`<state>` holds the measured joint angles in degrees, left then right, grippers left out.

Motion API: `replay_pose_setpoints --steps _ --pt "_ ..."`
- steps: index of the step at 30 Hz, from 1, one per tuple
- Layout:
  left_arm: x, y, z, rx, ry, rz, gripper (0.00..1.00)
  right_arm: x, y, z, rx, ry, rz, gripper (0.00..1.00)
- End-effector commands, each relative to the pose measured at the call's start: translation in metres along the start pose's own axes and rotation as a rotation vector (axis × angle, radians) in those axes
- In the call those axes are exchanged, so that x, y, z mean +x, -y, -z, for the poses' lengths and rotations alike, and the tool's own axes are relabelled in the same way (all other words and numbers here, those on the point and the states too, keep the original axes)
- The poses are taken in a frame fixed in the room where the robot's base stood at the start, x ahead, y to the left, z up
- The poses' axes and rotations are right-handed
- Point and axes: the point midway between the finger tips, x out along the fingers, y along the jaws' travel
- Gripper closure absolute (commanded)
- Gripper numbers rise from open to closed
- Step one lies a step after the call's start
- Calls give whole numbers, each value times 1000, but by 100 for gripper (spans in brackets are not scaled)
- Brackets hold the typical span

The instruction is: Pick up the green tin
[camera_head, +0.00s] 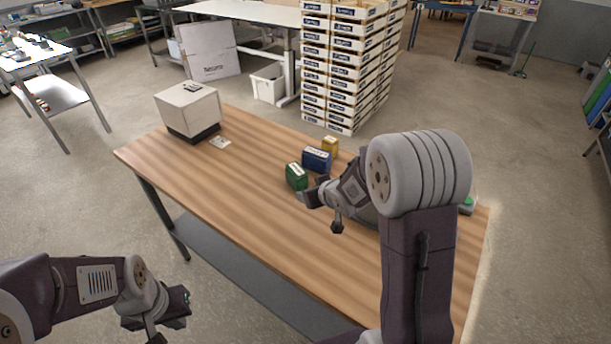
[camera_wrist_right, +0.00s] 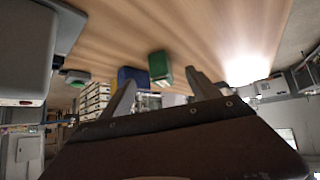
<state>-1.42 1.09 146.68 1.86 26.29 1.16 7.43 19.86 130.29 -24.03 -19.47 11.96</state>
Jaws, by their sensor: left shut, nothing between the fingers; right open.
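The green tin (camera_head: 296,176) stands on the wooden table, the nearest of three tins in a row. In the right wrist view the green tin (camera_wrist_right: 159,66) shows beyond the fingertips, between them in the picture. My right gripper (camera_head: 318,208) is open and empty just right of the tin, one finger close to it; whether they touch I cannot tell. It also shows in the right wrist view (camera_wrist_right: 161,80). My left gripper (camera_head: 172,318) is shut and empty, low at the front left, away from the table.
A blue tin (camera_head: 316,160) is right behind the green one, with a yellow tin (camera_head: 330,146) behind that. The table's left middle is clear.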

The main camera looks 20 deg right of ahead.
Motion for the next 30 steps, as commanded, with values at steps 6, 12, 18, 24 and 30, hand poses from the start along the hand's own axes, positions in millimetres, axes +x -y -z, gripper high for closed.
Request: replay_pose_setpoints --steps 6,12,18,24,30 --pt "33 1 -4 0 0 0 100 65 -12 22 -39 -258 116 29" --pt "35 1 -4 0 0 0 100 74 -11 32 -50 -344 175 29" --pt "30 1 -3 0 0 0 100 96 -6 41 -51 -342 175 29" --pt "29 1 -3 0 0 0 100 109 -5 45 -49 -341 173 29" --pt "20 0 -2 0 0 0 100 134 -2 59 -51 -341 174 29"
